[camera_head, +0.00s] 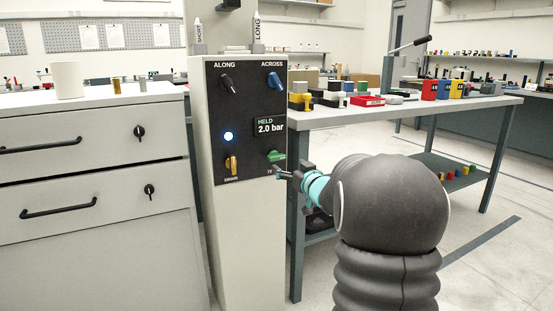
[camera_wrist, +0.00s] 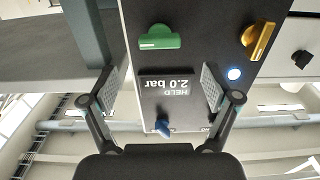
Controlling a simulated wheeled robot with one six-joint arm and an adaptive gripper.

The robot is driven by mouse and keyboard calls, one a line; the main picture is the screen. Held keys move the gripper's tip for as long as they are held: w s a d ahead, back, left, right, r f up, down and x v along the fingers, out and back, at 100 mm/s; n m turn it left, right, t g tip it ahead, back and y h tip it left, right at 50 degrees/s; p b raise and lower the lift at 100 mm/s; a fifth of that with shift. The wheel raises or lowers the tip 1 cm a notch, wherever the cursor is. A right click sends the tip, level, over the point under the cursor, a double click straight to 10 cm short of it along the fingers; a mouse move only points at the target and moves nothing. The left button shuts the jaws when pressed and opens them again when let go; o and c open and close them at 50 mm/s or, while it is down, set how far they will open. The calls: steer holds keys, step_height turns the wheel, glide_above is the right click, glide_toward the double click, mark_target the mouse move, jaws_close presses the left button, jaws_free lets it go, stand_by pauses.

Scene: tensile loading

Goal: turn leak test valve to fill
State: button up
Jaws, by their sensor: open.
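The dark valve panel (camera_head: 243,115) on the pale column carries several knobs and a display (camera_head: 270,126) reading "HELD 2.0 bar". The green knob (camera_head: 276,156) at lower right has its handle roughly level; its label is partly covered, so I cannot confirm that it is the leak test valve. It shows upside down in the wrist view (camera_wrist: 160,38). My gripper (camera_head: 282,173) is just below and right of the green knob in the head view. In the wrist view my gripper (camera_wrist: 162,86) is open and empty, its fingers apart either side of the display.
The panel also has a black knob (camera_head: 227,83), a blue knob (camera_head: 274,81), a yellow knob (camera_head: 232,165) and a lit button or lamp (camera_head: 228,136). A drawer cabinet (camera_head: 95,175) stands left. A workbench (camera_head: 400,108) with coloured parts stands right, its leg close behind my gripper.

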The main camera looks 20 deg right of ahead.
mark_target(278, 159)
steer(key=w, duration=0.9)
steer(key=shift+w+a+p, duration=0.15)
steer(key=shift+w+p, duration=0.05)
steer(key=shift+p, duration=0.1)
steer(key=c, duration=1.2)
